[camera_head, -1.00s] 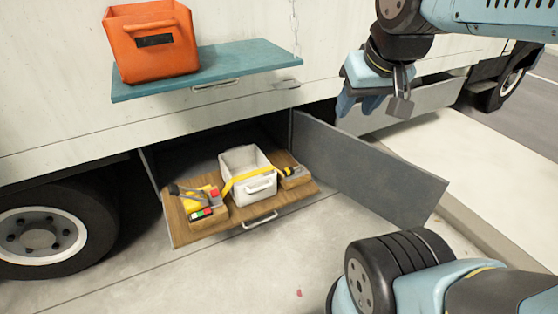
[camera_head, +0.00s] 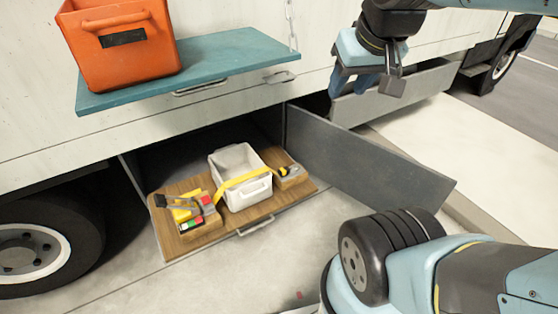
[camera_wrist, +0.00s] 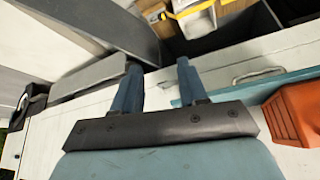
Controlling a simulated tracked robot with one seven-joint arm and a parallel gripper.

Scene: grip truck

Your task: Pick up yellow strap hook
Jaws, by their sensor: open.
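The yellow strap (camera_head: 240,183) runs across the front of a white bin (camera_head: 240,165) on a wooden drawer board (camera_head: 210,240). At its right end a small hook piece (camera_head: 290,171) sits on a wooden block. At its left end a yellow device with red and green parts (camera_head: 192,212) sits on another block. My gripper (camera_head: 358,82) is open and empty, above and to the right of the drawer. In the wrist view, my gripper's two blue fingers (camera_wrist: 160,82) stand apart, with the strap and bin (camera_wrist: 195,20) beyond them at the top.
An orange bin (camera_head: 120,50) stands on a teal shelf (camera_head: 200,68) above the drawer; it also shows in the wrist view (camera_wrist: 296,112). A grey open door panel (camera_head: 365,160) stands right of the drawer. A truck wheel (camera_head: 35,245) is at left. The pavement in front is clear.

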